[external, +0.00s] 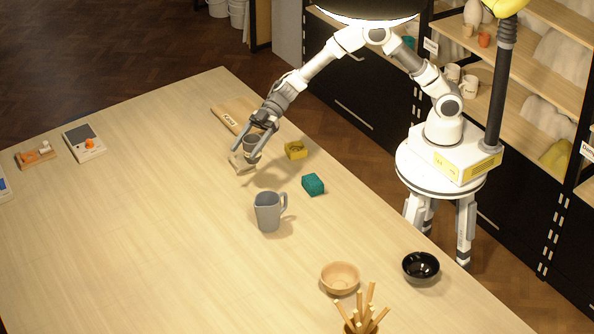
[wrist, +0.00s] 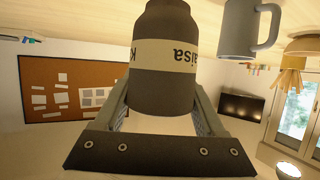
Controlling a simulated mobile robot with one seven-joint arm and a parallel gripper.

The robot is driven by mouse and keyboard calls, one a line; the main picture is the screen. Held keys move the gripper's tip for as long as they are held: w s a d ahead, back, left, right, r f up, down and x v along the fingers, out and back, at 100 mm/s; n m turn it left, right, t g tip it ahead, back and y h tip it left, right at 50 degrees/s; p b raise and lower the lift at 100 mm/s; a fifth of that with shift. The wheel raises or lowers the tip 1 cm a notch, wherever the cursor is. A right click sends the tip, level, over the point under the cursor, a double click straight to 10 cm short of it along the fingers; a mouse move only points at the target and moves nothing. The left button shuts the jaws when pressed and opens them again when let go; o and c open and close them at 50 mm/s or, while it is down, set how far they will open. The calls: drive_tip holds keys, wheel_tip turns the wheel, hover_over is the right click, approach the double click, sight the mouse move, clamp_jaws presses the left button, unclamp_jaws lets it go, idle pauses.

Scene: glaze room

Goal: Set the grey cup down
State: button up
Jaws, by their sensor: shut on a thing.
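The grey cup (external: 251,142) is dark grey with a pale band. My gripper (external: 259,131) is shut on it over the far side of the wooden table (external: 130,190). In the wrist view, the cup (wrist: 163,85) stands between the two fingers of my gripper (wrist: 160,112), and its cream band carries dark lettering that appears upside down. The external view does not show clearly whether the cup's bottom touches the table.
A wooden board with a label (external: 231,114) lies behind the cup. A yellow block (external: 295,150) and teal block (external: 313,185) lie to the right. The table's left middle is clear.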

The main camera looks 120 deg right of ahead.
drive_tip(key=shift+w+a+f+b, duration=0.3)
drive_tip(key=shift+w+a+f, duration=0.6)
drive_tip(key=shift+f, duration=0.5)
drive_tip(key=shift+w+a+f+b, duration=0.3)
drive_tip(key=shift+w+a+f, duration=0.55)
drive_tip(key=shift+f, duration=0.6)
drive_tip(key=shift+w+a+f+b, duration=0.3)
drive_tip(key=shift+w+a+f, duration=0.35)
drive_tip(key=shift+a+f, duration=0.6)
drive_tip(key=shift+d+f, duration=0.15)
drive_tip(key=shift+f, duration=0.05)
drive_tip(key=shift+f, duration=0.15)
drive_tip(key=o, duration=1.5)
drive_tip(key=shift+s+r, duration=0.1)
drive_tip(key=shift+r, duration=0.15)
drive_tip(key=v, duration=1.1)
drive_tip(key=shift+s+d+r+p, duration=0.15)
drive_tip(key=shift+s+d+p, duration=0.05)
drive_tip(key=shift+s+p, duration=0.15)
drive_tip(key=shift+w, duration=0.1)
